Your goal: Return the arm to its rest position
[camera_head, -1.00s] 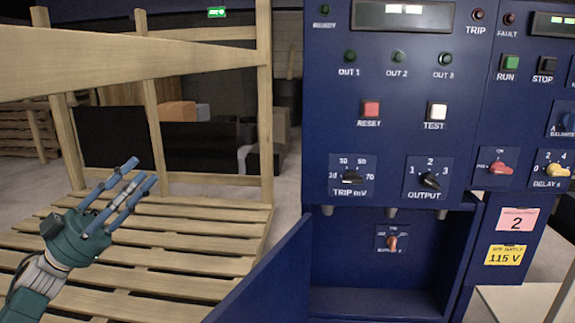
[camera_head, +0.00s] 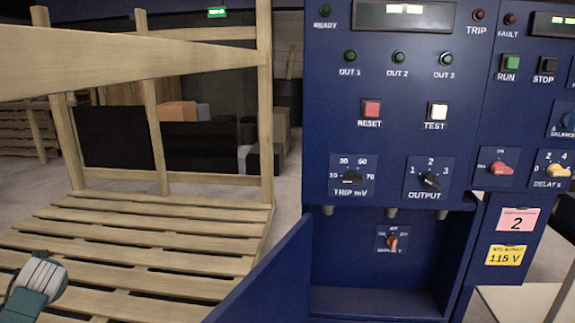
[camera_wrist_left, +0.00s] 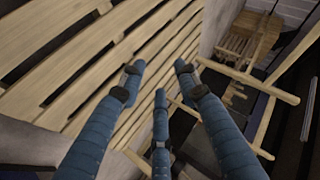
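My left arm shows only as a teal and pale grey wrist part (camera_head: 38,285) at the lower left of the head view; its fingers are out of that picture. In the left wrist view my left gripper (camera_wrist_left: 160,85) has its blue fingers spread apart, with nothing between them. Wooden slats and frame posts lie beyond the fingers. My right gripper is in neither view.
A wooden pallet frame (camera_head: 150,235) fills the left side. A blue control cabinet (camera_head: 400,140) stands at the right, with its lower door (camera_head: 265,275) swung open towards the left. A pale table surface (camera_head: 520,300) is at the lower right.

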